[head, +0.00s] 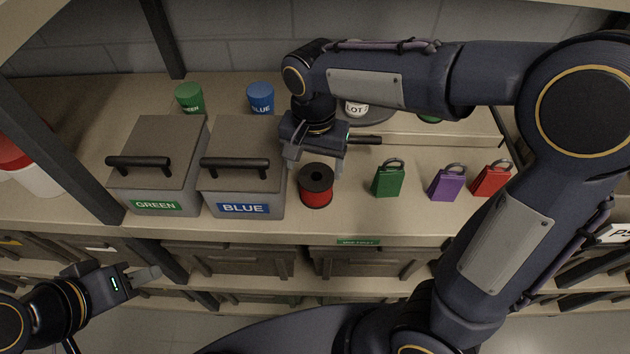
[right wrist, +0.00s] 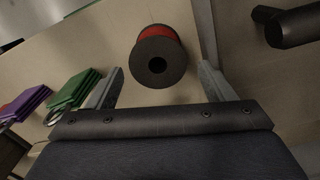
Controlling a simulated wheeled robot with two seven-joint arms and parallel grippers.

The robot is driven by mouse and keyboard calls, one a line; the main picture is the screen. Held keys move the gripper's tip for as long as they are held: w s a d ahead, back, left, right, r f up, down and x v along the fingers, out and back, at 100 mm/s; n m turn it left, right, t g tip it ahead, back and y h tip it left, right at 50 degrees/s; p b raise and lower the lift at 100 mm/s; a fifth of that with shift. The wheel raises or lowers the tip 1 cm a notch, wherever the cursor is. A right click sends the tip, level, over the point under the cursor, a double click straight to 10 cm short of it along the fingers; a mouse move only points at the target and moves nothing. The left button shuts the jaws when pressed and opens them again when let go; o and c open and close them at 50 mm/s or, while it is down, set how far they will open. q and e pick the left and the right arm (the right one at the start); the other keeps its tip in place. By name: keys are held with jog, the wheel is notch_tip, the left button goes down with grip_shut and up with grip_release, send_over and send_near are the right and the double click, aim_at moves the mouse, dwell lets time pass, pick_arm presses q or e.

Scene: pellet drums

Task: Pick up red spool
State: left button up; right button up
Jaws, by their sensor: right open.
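The red spool (head: 316,190) stands upright on the shelf, with black ends and a hole in its top. It stands to the right of the BLUE box. In the right wrist view the spool (right wrist: 160,57) lies ahead of and between the two finger lines, and no contact shows. My right gripper (head: 315,165) is open and empty, just behind and above the spool in the head view; its fingers (right wrist: 160,88) also show in the right wrist view. My left gripper (head: 147,275) is at the lower left, in front of the shelf and away from the spool; its finger opening is unclear.
The grey GREEN box (head: 155,185) and BLUE box (head: 240,190) with black handles stand left of the spool. Green (head: 388,180), purple (head: 446,184) and red (head: 491,180) padlock-like tags stand right. Green (head: 189,98) and blue (head: 260,98) cups stand behind. A shelf post is at left.

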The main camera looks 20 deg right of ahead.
aim_at(316, 181)
jog(key=f, duration=0.5)
jog(key=f+p, duration=0.1)
jog(key=f, duration=0.1)
jog(key=shift+w+d+f, duration=0.2)
jog(key=shift+w+d, duration=0.05)
jog(key=shift+d, duration=0.1)
jog(key=c, duration=0.8)
jog(key=shift+r, duration=0.15)
jog(key=shift+c, duration=0.2)
